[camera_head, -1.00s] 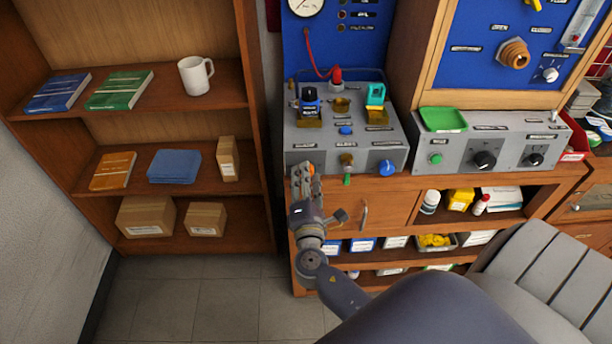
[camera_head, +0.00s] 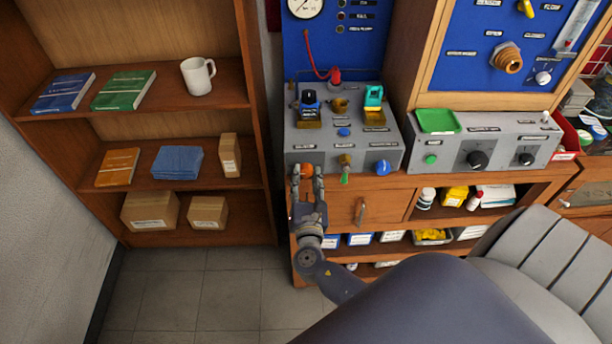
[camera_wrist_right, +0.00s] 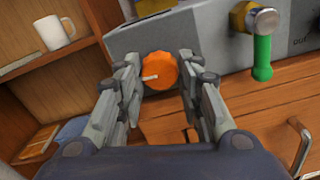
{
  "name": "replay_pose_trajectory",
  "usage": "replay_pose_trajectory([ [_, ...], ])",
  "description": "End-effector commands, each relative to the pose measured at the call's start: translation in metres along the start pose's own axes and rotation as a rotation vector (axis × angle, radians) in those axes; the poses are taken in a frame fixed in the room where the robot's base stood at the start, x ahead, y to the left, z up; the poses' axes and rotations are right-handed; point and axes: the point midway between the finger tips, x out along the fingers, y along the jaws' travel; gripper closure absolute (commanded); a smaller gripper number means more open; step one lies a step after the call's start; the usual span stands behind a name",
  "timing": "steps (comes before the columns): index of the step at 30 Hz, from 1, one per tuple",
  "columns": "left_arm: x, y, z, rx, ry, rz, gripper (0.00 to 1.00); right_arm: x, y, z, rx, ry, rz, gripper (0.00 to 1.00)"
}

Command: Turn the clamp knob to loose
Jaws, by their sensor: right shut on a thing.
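The orange clamp knob (camera_wrist_right: 158,70) sits on the front face of the grey bench unit (camera_head: 372,157). A white pointer mark on it points left in the wrist view. My right gripper (camera_wrist_right: 157,82) has a finger on each side of the knob and is shut on it. In the head view the knob (camera_head: 306,171) shows as a small orange patch between the fingers of my right gripper (camera_head: 307,176). The knob's lettering is not readable. My left gripper is in neither view.
A brass valve with a green lever (camera_wrist_right: 262,58) is close right of the knob; a blue knob (camera_head: 383,167) lies farther right. A shelf (camera_head: 190,178) with boxes stands left. Floor (camera_head: 230,300) in front is clear.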

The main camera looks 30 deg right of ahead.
Motion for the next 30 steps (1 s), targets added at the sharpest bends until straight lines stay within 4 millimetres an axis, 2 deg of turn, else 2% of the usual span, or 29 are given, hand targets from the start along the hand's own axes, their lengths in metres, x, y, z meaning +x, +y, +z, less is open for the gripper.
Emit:
replay_pose_trajectory([
  [20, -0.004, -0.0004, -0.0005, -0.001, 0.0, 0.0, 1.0, -0.0005, -0.0005, -0.0014, -0.066, 0.003, 0.0, 0.9],
  [21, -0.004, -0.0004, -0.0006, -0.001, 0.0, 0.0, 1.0, -0.0005, -0.0005, -0.0014, -0.066, 0.003, 0.0, 0.61],
  [23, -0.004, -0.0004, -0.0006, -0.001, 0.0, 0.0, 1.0, -0.0005, -0.0005, -0.0014, -0.066, 0.002, 0.0, 0.48],
  [30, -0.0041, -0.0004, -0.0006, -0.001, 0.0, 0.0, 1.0, -0.0002, -0.0002, -0.0007, -0.064, 0.001, 0.0, 0.46],
])
